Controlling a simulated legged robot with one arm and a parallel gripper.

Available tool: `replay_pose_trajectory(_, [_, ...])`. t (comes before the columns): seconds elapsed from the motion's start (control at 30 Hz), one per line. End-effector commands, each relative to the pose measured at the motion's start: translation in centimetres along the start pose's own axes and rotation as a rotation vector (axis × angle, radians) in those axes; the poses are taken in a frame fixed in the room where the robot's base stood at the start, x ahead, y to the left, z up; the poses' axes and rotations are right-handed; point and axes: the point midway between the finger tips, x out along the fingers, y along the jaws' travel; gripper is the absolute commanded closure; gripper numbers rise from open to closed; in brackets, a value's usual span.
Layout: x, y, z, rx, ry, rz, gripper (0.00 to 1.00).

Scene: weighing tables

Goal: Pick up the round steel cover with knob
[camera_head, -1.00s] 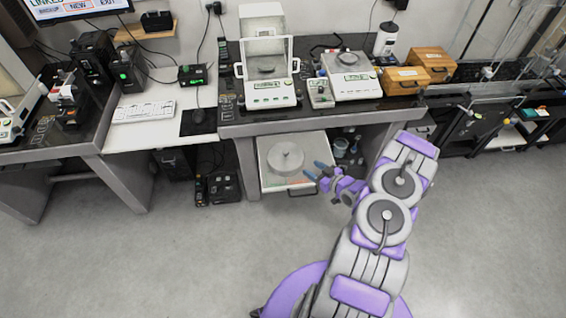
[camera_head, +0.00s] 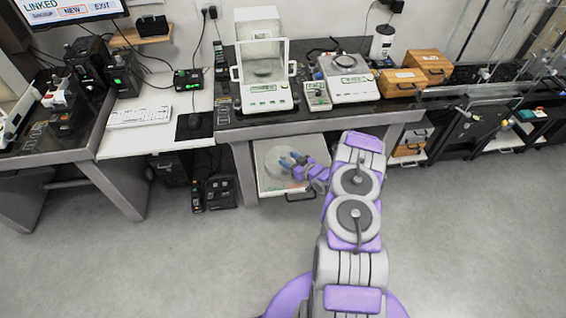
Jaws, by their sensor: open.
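The round steel cover (camera_head: 272,162) lies on a pale tray (camera_head: 266,183) low under the weighing table. My gripper (camera_head: 289,161) is over the cover and hides its knob and much of its right side. The two blue-grey fingertips are apart, so the gripper is open. At this size I cannot tell whether the fingers touch the cover or stand around the knob.
The table edge (camera_head: 330,124) overhangs the tray, with a table leg (camera_head: 243,172) at its left. A balance with a glass draft shield (camera_head: 264,92) and a flat balance (camera_head: 346,84) stand on top. The floor in front is clear.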

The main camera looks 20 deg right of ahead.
Motion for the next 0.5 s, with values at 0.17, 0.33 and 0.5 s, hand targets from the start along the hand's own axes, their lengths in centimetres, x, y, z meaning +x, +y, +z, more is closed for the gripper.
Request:
replay_pose_trajectory(0.17, [2.8,0.0,0.0,-0.003,-0.002,-0.004,0.46])
replay_pose_trajectory(0.33, [4.3,0.0,-0.2,-0.002,-0.001,-0.002,0.46])
replay_pose_trajectory(0.5, [4.4,0.0,-0.2,0.000,-0.001,-0.001,0.46])
